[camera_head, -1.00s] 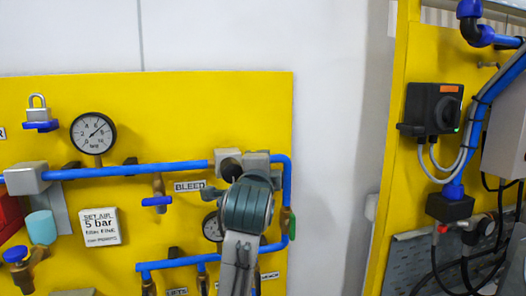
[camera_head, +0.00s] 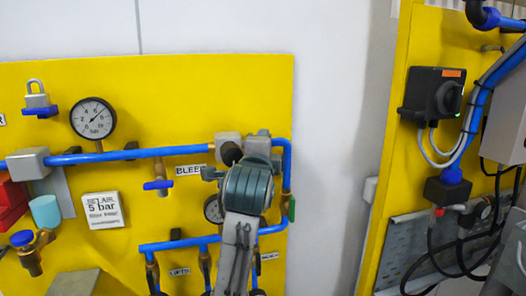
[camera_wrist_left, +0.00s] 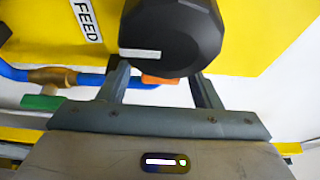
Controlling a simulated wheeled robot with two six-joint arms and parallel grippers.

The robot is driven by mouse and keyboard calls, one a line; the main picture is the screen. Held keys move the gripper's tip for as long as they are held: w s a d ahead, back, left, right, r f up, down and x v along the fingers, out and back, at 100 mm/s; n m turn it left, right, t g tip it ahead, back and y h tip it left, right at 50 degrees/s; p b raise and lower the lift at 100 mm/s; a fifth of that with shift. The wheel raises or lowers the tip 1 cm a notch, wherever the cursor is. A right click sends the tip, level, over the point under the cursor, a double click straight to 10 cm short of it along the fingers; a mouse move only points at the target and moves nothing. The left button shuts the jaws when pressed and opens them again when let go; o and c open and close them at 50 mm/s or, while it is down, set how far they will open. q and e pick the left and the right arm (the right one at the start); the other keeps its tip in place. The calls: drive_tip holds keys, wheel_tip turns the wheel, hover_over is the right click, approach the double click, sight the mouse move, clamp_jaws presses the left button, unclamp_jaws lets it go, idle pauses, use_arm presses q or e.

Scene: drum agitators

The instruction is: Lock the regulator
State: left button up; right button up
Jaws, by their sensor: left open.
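The regulator's black knob (camera_wrist_left: 170,35), with a white mark, fills the upper middle of the left wrist view. In the head view its dark knob (camera_head: 232,153) shows only partly behind my arm, at the right end of the upper blue pipe. My left gripper (camera_wrist_left: 160,75) is open, with one finger on each side of the knob's lower part. I cannot tell whether the fingers touch it. An orange piece (camera_wrist_left: 160,80) shows at the knob's lower edge. In the head view my left gripper (camera_head: 243,165) is mostly hidden by its own wrist. My right gripper is not in view.
A padlock (camera_head: 37,97) sits on a blue holder at the upper left. A round gauge (camera_head: 93,118) stands above the pipe (camera_head: 120,155). A second gauge (camera_head: 213,209) is half hidden by my arm. A black switch box (camera_head: 432,95) is on the right panel.

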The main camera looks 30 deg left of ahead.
use_arm(q)
drive_tip(key=b+v, duration=0.8)
drive_tip(key=v, duration=0.2)
drive_tip(key=shift+s+d+b, duration=0.2)
drive_tip(key=shift+s+b, duration=0.15)
